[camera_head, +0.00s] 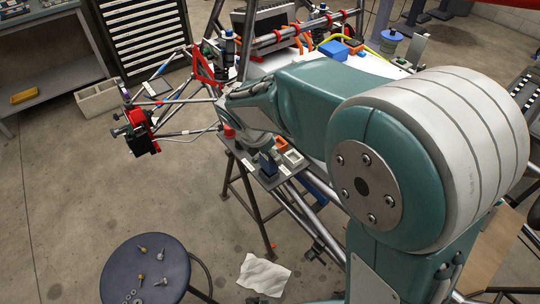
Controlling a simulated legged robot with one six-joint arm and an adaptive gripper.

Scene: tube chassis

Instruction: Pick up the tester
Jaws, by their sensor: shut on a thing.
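My gripper (267,157) points down over a small grey shelf in the middle of the view, under my green and white arm. It is shut on a small dark blue block, which looks to be the tester (269,170). The tester is upright between or just under the fingertips, at the shelf's surface. Whether it touches the shelf or is slightly above it cannot be told. The fingers are small in this view and partly hidden by the wrist.
The grey shelf (245,157) also bears an orange holder (281,143) and a white holder (294,158), close right of my gripper. Chassis tubes surround it. A round stool (128,262) with several bolts stands front left. A white cloth (263,275) lies on the floor.

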